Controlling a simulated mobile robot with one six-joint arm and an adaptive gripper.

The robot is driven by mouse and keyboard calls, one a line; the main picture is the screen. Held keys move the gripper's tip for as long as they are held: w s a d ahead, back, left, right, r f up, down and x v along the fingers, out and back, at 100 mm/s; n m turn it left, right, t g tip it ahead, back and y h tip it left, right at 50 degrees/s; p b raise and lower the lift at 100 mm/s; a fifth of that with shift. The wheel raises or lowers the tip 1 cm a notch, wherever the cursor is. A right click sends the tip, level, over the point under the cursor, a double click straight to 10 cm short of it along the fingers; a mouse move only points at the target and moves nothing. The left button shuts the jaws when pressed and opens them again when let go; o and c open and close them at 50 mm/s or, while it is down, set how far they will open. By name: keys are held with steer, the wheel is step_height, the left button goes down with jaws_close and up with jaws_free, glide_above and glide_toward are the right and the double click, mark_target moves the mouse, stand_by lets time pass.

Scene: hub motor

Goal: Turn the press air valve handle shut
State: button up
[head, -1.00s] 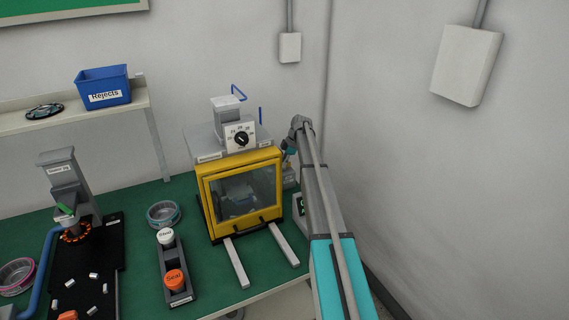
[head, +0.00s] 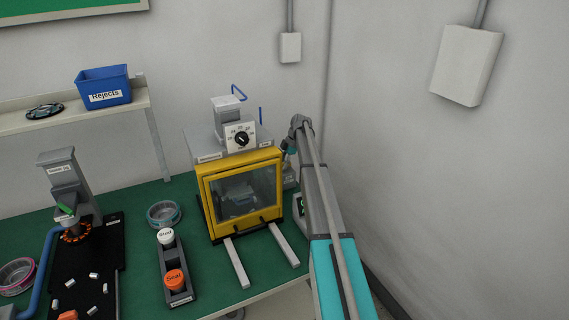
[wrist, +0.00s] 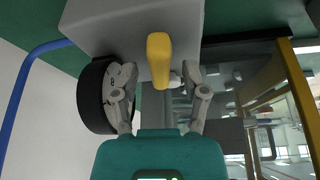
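The press (head: 241,196) with its yellow-framed clear guard stands on the green bench in the head view. My gripper (wrist: 160,75) is at the press's right side, mostly hidden behind my own arm in the head view. In the wrist view its two fingers are apart. The yellow valve handle (wrist: 159,58) sticks out from a grey block (wrist: 125,22) and lies between the fingertips, with a gap visible on each side. I cannot tell whether it is deep enough between the fingers. The handle is not visible in the head view.
A round black-rimmed gauge (wrist: 105,95) sits close beside the left finger. A blue hose (wrist: 27,85) curves at the left. The press's yellow frame and clear panel (wrist: 275,100) are close on the right. A wall stands right of my arm.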

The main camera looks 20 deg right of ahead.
steer(key=shift+m, duration=0.4)
